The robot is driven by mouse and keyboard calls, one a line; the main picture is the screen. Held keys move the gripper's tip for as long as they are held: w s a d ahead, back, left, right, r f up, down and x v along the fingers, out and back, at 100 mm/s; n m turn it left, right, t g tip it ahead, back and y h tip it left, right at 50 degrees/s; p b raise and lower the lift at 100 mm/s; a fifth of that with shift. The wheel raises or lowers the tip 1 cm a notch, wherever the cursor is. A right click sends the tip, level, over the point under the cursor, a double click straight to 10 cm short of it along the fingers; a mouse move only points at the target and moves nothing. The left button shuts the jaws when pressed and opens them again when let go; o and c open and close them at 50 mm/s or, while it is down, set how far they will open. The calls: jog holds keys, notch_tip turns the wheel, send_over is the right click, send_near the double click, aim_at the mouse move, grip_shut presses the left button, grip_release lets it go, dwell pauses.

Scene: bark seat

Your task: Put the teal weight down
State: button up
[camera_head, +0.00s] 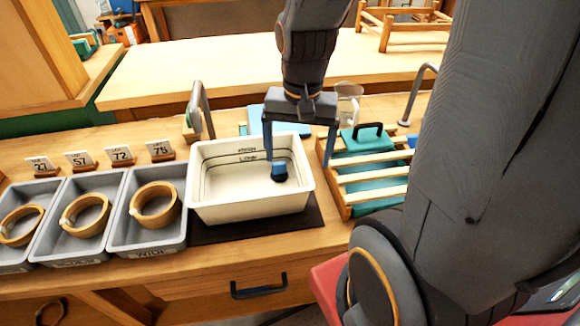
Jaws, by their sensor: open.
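A teal block with a black handle (362,142), which looks like the teal weight, is at the back left of a wooden slatted rack (372,178). More teal surface shows beneath the slats, and I cannot tell whether it is the same piece. My gripper (299,160) is open, fingers pointing down, over the right part of a white basin (212,213). It is left of the teal block and apart from it. Nothing shows held between the fingers. A small blue object with a dark end (279,171) shows at the basin, near my left finger.
The basin stands on a dark mat (258,230). Grey trays with wooden rings stand to the left, with number cards (121,155) behind. The light bench behind (190,75) has clear room.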

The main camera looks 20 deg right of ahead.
jog(key=s+a+n, duration=0.1)
jog(key=n, duration=0.1)
jog(key=a+n, duration=0.1)
jog(key=n, duration=0.1)
jog(key=s+a+f+n, duration=0.1)
jog(key=n, duration=0.1)
jog(key=shift+s+f, duration=0.1)
jog(key=shift+s, duration=0.25)
jog(key=shift+c, duration=0.5)
